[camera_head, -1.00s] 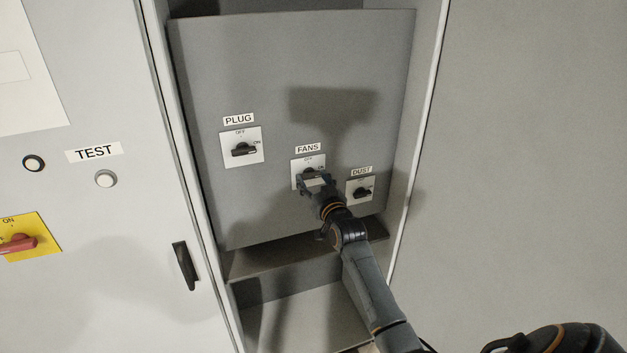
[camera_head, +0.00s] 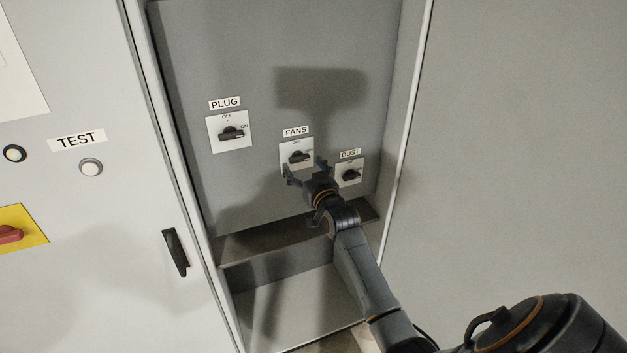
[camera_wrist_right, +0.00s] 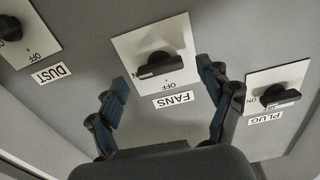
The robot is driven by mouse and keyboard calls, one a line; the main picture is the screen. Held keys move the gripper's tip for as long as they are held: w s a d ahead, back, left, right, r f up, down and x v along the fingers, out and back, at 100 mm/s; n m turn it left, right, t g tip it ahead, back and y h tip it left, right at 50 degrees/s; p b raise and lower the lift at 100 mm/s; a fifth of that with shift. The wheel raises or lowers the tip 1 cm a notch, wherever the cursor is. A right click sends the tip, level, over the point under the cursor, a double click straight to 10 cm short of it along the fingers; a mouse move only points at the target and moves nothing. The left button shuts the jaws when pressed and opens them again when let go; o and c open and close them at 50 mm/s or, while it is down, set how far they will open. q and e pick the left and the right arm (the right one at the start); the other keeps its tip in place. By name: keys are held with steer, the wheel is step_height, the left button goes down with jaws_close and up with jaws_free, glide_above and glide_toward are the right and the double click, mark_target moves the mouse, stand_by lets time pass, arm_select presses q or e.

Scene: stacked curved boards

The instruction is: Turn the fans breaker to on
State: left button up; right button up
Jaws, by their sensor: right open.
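The fans breaker (camera_head: 300,157) is a black rotary knob on a white plate under the FANS label, in the middle of the grey panel. Its handle lies roughly sideways, with its end towards the ON side, not up at OFF. The wrist view shows the same fans knob (camera_wrist_right: 158,65) upside down, its handle end pointing left. My right gripper (camera_head: 305,168) is open just in front of and below the knob. In the wrist view its fingers (camera_wrist_right: 163,76) are spread on either side of the knob, apart from it and empty. My left gripper is not seen.
The plug breaker (camera_head: 231,133) is to the left and the dust breaker (camera_head: 350,174) close to the right of my gripper. The open cabinet has a ledge (camera_head: 300,232) below the panel. A door with a black handle (camera_head: 175,252) stands left.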

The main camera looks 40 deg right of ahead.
steer(key=v, duration=1)
steer(key=shift+s, duration=0.2)
steer(key=shift+a, duration=0.1)
steer(key=s+a+f+n+g+y+b, duration=0.1)
steer(key=s+a+f+g, duration=0.25)
steer(key=f, duration=0.95)
steer(key=s+a+f+g+y, duration=0.1)
steer(key=s+a+f+g, duration=0.2)
steer(key=f, duration=1.1)
steer(key=s+a+f+n+g+y+b, duration=0.1)
steer(key=s+a+f+g, duration=0.3)
steer(key=f, duration=0.9)
steer(key=s+a+f+n+g+y+b, duration=0.1)
steer(key=s+a+f, duration=0.1)
steer(key=s+f, duration=0.7)
steer(key=s+a+f+n+g, duration=0.1)
steer(key=s+a+f+g, duration=0.1)
steer(key=s+f, duration=0.75)
steer(key=s+f+g, duration=0.1)
steer(key=s+f, duration=0.1)
steer(key=s, duration=0.8)
steer(key=s+a+f+n+g, duration=0.1)
steer(key=s+f+g, duration=0.1)
steer(key=s, duration=0.8)
steer(key=shift+a+b, duration=0.35)
steer(key=shift+b, duration=0.05)
steer(key=shift+f, duration=0.1)
